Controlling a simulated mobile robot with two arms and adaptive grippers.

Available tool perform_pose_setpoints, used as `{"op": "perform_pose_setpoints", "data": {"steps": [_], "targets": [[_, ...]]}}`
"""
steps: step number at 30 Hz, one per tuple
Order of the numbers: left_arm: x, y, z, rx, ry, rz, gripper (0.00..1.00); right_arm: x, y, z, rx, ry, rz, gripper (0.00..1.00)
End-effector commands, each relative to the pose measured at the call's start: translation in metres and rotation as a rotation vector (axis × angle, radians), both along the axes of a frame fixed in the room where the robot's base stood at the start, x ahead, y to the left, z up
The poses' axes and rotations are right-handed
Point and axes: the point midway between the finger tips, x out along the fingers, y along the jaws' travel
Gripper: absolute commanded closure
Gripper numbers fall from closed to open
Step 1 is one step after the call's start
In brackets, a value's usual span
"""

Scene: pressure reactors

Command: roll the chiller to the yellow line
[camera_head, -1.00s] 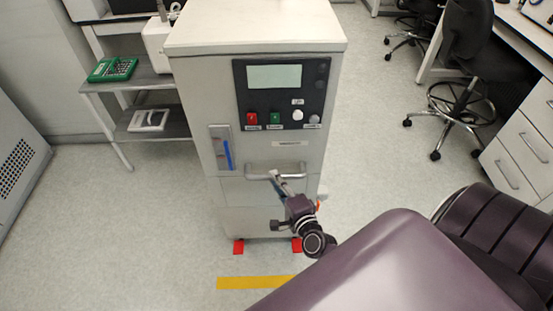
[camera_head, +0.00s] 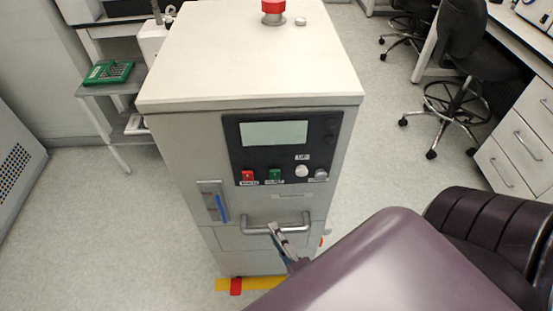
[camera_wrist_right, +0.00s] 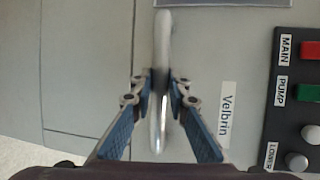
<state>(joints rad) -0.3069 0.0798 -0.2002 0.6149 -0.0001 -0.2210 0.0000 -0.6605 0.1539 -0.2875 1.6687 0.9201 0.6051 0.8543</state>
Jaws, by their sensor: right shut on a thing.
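The chiller (camera_head: 180,160) is a tall off-white cabinet standing upright in the middle of the head view, with a control panel and a grey bar handle (camera_head: 252,230) on its front. The yellow line (camera_head: 262,283) on the floor shows at the foot of its front face. A red piece (camera_head: 236,287) at the chiller's base overlaps the line in the picture. My right gripper (camera_head: 275,231) is shut on the handle, which shows between its blue-padded fingers in the wrist view (camera_wrist_right: 158,85). My right arm hides the right part of the line and the chiller's lower right. My left gripper is out of view.
A grey side table (camera_head: 105,88) with a green rack (camera_head: 109,72) stands behind left. A grey cabinet (camera_head: 15,160) is at the left edge. Black wheeled chairs (camera_head: 460,50) and white drawers (camera_head: 515,150) are on the right. Floor is clear on both sides.

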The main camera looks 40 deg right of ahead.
Motion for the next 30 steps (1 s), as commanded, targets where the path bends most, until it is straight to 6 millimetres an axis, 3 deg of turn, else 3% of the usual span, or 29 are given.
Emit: {"op": "perform_pose_setpoints", "data": {"steps": [10, 11, 15, 25, 30], "targets": [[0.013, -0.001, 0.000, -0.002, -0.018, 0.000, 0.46, -0.001, -0.001, -0.004, 0.002, 0.008, -0.001, 1.00], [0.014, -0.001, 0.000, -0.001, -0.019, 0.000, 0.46, -0.001, 0.000, -0.005, 0.003, 0.009, -0.001, 0.83], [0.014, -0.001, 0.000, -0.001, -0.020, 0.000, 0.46, -0.001, 0.000, -0.004, 0.002, 0.009, 0.000, 0.67], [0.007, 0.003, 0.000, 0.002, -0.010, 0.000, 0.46, -0.003, -0.001, -0.001, 0.000, 0.002, -0.002, 0.67], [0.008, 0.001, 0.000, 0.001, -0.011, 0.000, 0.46, -0.025, 0.003, 0.003, 0.000, 0.004, -0.001, 0.67]]}}
